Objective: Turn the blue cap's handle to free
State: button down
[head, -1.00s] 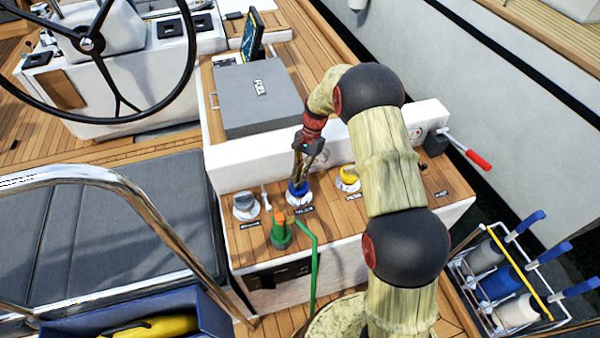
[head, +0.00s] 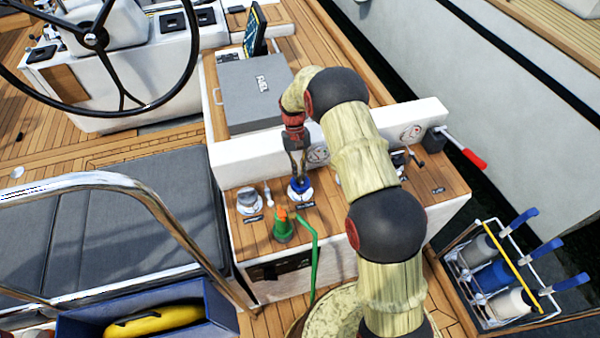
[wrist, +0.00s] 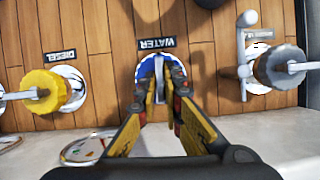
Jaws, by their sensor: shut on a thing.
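The blue cap (head: 300,192) sits on a round pale fitting on the wooden side deck. In the wrist view, the blue cap (wrist: 147,69) lies beside a label reading WATER (wrist: 156,43). My gripper (head: 299,175) is above it with the fingers pointing down. In the wrist view, my gripper (wrist: 162,92) is shut on the cap's handle, with one finger on each side. The fingers hide most of the handle and part of the cap, so its exact angle is hard to tell.
A yellow cap (wrist: 42,92) labelled DIESEL and a grey cap (wrist: 283,66) flank the blue one. A green nozzle (head: 282,228) stands in front. The white coaming (head: 250,155) runs close behind, and a red-handled lever (head: 466,154) is at right.

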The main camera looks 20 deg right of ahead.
jog(key=shift+n, duration=0.5)
jog(key=c, duration=1.9)
grip_release()
jog(key=v, duration=1.2)
jog(key=shift+a, duration=0.3)
